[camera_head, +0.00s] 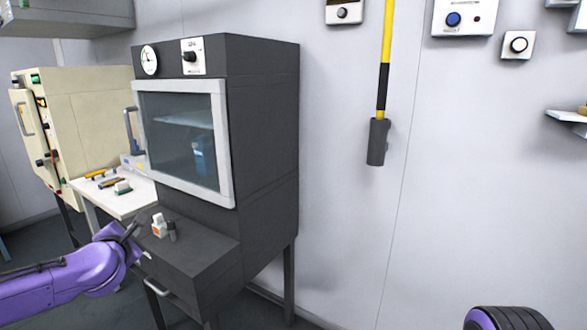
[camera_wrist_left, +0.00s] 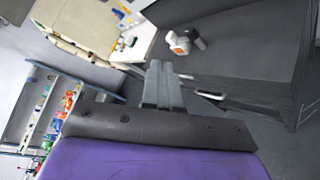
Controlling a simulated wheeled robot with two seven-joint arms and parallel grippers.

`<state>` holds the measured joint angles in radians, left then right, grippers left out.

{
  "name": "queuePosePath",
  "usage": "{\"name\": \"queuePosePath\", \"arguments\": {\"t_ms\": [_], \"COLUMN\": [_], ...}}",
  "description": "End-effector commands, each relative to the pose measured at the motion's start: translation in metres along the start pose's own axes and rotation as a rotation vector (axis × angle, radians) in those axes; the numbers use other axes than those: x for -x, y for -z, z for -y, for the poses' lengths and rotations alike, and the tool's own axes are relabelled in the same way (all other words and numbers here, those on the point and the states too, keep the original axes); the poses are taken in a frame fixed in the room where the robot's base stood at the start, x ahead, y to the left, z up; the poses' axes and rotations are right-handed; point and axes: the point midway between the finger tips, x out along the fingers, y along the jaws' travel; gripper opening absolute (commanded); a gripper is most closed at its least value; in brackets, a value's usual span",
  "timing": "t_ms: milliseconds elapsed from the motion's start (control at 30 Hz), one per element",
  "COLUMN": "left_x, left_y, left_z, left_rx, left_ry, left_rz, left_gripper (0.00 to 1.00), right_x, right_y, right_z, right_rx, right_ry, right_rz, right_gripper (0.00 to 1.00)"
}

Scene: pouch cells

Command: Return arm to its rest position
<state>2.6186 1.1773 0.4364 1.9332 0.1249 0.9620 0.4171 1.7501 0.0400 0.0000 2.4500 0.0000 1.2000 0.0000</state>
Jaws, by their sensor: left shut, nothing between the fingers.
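My left arm (camera_head: 75,277) is purple and reaches in from the left in the head view, in front of the dark oven. My left gripper (camera_head: 137,238) is near the front left edge of the oven's lower ledge. In the left wrist view the gripper's two grey fingers (camera_wrist_left: 162,86) lie together with nothing between them. Part of my right arm (camera_head: 507,318) shows at the bottom right of the head view. My right gripper is out of frame.
A dark oven (camera_head: 268,120) with a closed glass door stands ahead. A small white and orange item (camera_head: 159,226) sits on its ledge (camera_head: 195,250). A white table (camera_head: 125,203) with small tools and a cream cabinet (camera_head: 92,110) stand left. Open floor lies right of the oven.

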Motion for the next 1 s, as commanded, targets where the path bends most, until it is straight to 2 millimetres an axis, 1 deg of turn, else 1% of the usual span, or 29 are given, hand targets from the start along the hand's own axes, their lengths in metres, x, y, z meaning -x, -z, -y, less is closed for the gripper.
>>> {"name": "queuePosePath", "arguments": {"t_ms": [33, 67, 100, 133, 167, 200, 267, 300, 367, 400, 467, 500, 567, 600, 700, 733, 800, 833, 900, 1000], "left_x": [0.004, 0.008, 0.015, 0.022, 0.029, 0.042, 0.063, 0.080, 0.109, 0.130, 0.165, 0.190, 0.227, 0.249, 0.295, 0.305, 0.321, 0.325, 0.329, 0.329], "left_y": [-0.001, 0.000, 0.005, 0.010, 0.017, 0.028, 0.049, 0.066, 0.093, 0.113, 0.144, 0.166, 0.197, 0.215, 0.253, 0.261, 0.272, 0.274, 0.277, 0.277], "left_z": [0.038, 0.061, 0.095, 0.121, 0.147, 0.181, 0.227, 0.256, 0.295, 0.317, 0.346, 0.362, 0.379, 0.387, 0.399, 0.401, 0.408, 0.410, 0.412, 0.412], "left_rx": [-0.124, -0.204, -0.321, -0.411, -0.501, -0.619, -0.791, -0.902, -1.065, -1.169, -1.320, -1.414, -1.538, -1.608, -1.749, -1.781, -1.826, -1.829, -1.826, -1.826], "left_ry": [0.053, 0.085, 0.133, 0.173, 0.215, 0.271, 0.357, 0.418, 0.512, 0.575, 0.676, 0.744, 0.846, 0.909, 1.042, 1.071, 1.117, 1.129, 1.143, 1.143], "left_rz": [-0.008, -0.012, -0.017, -0.019, -0.020, -0.019, -0.012, -0.005, 0.014, 0.029, 0.058, 0.080, 0.117, 0.141, 0.203, 0.220, 0.255, 0.262, 0.263, 0.263], "left_gripper": [0.00, 0.00, 0.00, 0.00, 0.00, 0.00, 0.00, 0.00, 0.00, 0.00, 0.00, 0.00, 0.00, 0.00, 0.00, 0.00, 0.00, 0.00, 0.00, 0.00], "right_x": [0.000, 0.000, 0.000, 0.000, 0.000, 0.000, 0.000, 0.000, 0.000, 0.000, 0.000, 0.000, 0.000, 0.000, 0.000, 0.000, 0.000, 0.000, 0.000, 0.000], "right_y": [0.000, 0.000, 0.000, 0.000, 0.000, 0.000, 0.000, 0.000, 0.000, 0.000, 0.000, 0.000, 0.000, 0.000, 0.000, 0.000, 0.000, 0.000, 0.000, 0.000], "right_z": [0.000, 0.000, 0.000, 0.000, 0.000, 0.000, 0.000, 0.000, 0.000, 0.000, 0.000, 0.000, 0.000, 0.000, 0.000, 0.000, 0.000, 0.000, 0.000, 0.000], "right_rx": [0.000, 0.000, 0.000, 0.000, 0.000, 0.000, 0.000, 0.000, 0.000, 0.000, 0.000, 0.000, 0.000, 0.000, 0.000, 0.000, 0.000, 0.000, 0.000, 0.000], "right_ry": [0.000, 0.000, 0.000, 0.000, 0.000, 0.000, 0.000, 0.000, 0.000, 0.000, 0.000, 0.000, 0.000, 0.000, 0.000, 0.000, 0.000, 0.000, 0.000, 0.000], "right_rz": [0.000, 0.000, 0.000, 0.000, 0.000, 0.000, 0.000, 0.000, 0.000, 0.000, 0.000, 0.000, 0.000, 0.000, 0.000, 0.000, 0.000, 0.000, 0.000, 0.000], "right_gripper": [0.00, 0.00, 0.00, 0.00, 0.00, 0.00, 0.00, 0.00, 0.00, 0.00, 0.00, 0.00, 0.00, 0.00, 0.00, 0.00, 0.00, 0.00, 0.00, 0.00]}}
